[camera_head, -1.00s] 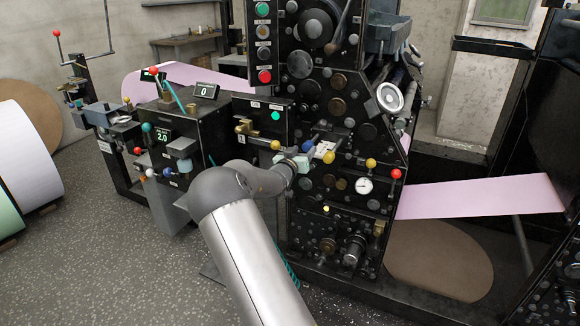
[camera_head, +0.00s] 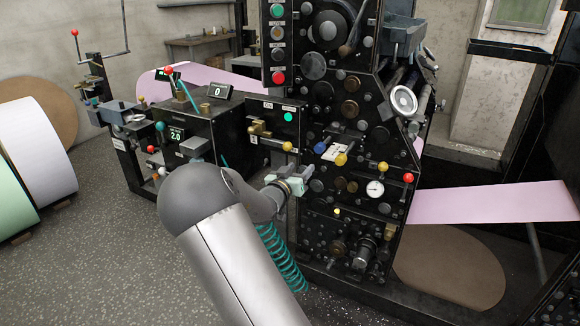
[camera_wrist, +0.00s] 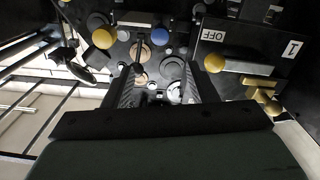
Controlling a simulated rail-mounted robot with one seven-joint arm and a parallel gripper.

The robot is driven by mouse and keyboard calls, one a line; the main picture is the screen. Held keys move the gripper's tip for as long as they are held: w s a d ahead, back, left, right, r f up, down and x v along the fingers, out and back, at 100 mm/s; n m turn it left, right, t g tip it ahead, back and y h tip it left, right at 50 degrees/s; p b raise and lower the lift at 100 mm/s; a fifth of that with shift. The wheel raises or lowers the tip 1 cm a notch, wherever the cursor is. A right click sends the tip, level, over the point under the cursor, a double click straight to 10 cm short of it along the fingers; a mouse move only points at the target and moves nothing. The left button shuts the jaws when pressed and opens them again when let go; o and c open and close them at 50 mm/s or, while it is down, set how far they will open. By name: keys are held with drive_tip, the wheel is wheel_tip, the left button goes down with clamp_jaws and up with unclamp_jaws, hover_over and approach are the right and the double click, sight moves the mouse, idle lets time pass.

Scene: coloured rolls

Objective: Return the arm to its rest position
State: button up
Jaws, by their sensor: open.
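My gripper (camera_head: 302,176) is in front of the lower left of the black machine panel (camera_head: 330,205) in the head view. Its pale green body and dark fingers point towards the panel. In the wrist view my gripper (camera_wrist: 162,82) has its two black fingers apart, with nothing between them except panel knobs seen behind. My grey and silver arm comes up from the bottom of the head view, bent at the elbow.
A yellow-knobbed lever (camera_head: 341,159) and a red-knobbed lever (camera_head: 408,178) stick out of the panel. A control box (camera_head: 195,120) stands left. Large paper rolls (camera_head: 35,150) lie at far left. Speckled floor (camera_head: 95,255) between is free.

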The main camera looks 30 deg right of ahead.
drive_tip(key=s+a+r+n+g+y+p, duration=0.2)
drive_tip(key=s+a+n+y+p, duration=0.15)
drive_tip(key=s+a+y, duration=0.6)
drive_tip(key=s+a+r+n+g+y+p, duration=0.15)
drive_tip(key=s+a+y+p, duration=0.35)
drive_tip(key=a, duration=0.7)
drive_tip(key=s+a+r+n+g+p, duration=0.1)
drive_tip(key=s+a+r+n+g, duration=0.1)
drive_tip(key=s, duration=1)
drive_tip(key=s+a+r+n+g+p, duration=0.2)
drive_tip(key=s+g, duration=0.2)
drive_tip(key=s, duration=0.7)
drive_tip(key=shift+s+r+y, duration=0.25)
drive_tip(key=shift+s+y, duration=0.1)
drive_tip(key=shift+s, duration=0.05)
